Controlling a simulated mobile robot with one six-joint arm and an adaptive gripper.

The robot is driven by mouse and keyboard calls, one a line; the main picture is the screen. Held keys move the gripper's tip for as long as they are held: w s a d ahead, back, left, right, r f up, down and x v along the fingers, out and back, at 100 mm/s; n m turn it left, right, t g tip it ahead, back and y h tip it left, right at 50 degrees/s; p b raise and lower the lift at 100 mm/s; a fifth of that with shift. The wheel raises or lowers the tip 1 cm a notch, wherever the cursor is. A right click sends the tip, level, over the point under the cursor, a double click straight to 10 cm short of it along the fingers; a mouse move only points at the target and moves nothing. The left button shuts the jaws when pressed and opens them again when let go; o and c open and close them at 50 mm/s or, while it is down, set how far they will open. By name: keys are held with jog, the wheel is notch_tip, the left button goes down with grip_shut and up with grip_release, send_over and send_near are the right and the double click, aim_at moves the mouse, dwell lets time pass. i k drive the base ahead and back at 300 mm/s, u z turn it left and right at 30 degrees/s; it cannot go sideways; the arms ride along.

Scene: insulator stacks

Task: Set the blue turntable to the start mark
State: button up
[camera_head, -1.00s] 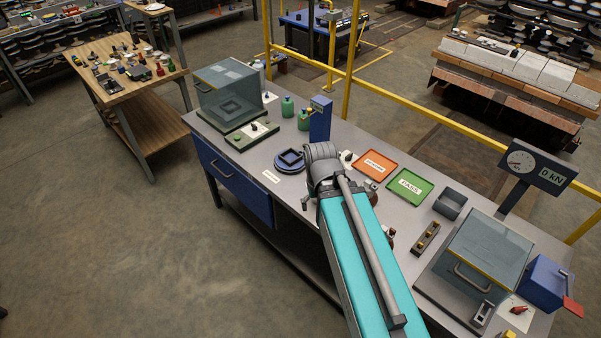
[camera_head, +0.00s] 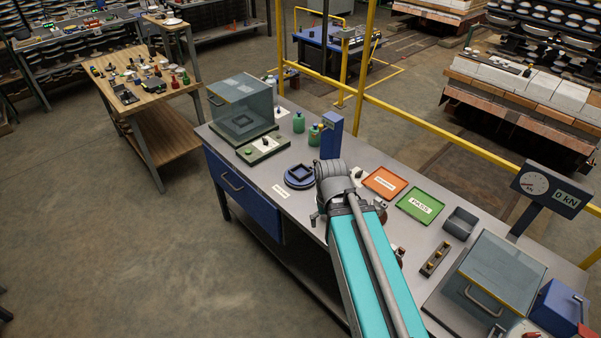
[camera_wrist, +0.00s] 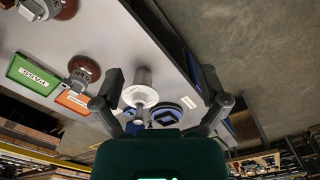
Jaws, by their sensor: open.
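The blue turntable (camera_head: 299,177) lies on the grey bench, a dark round disc with a square frame on top. It also shows in the wrist view (camera_wrist: 166,114), beyond a pale flanged spool-like piece (camera_wrist: 141,92). A white label (camera_head: 281,191) lies on the bench in front of the turntable; its text is too small to read, and I cannot make out a start mark. My gripper (camera_wrist: 160,80) has its two fingers spread wide, with nothing held between them. In the head view my arm's wrist is just right of the turntable and hides the fingers.
A glass-covered box (camera_head: 243,108) stands left of the turntable, green bottles (camera_head: 299,122) and a blue post (camera_head: 331,134) behind it. An orange tray (camera_head: 385,183) and a green PASS tray (camera_head: 421,206) lie to the right. Reddish-brown insulators (camera_wrist: 83,69) stand by the trays.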

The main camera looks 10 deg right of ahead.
aim_at(298, 175)
jog(key=k, duration=0.65)
jog(key=u, duration=0.5)
jog(key=i, duration=1.4)
jog(key=z, duration=0.5)
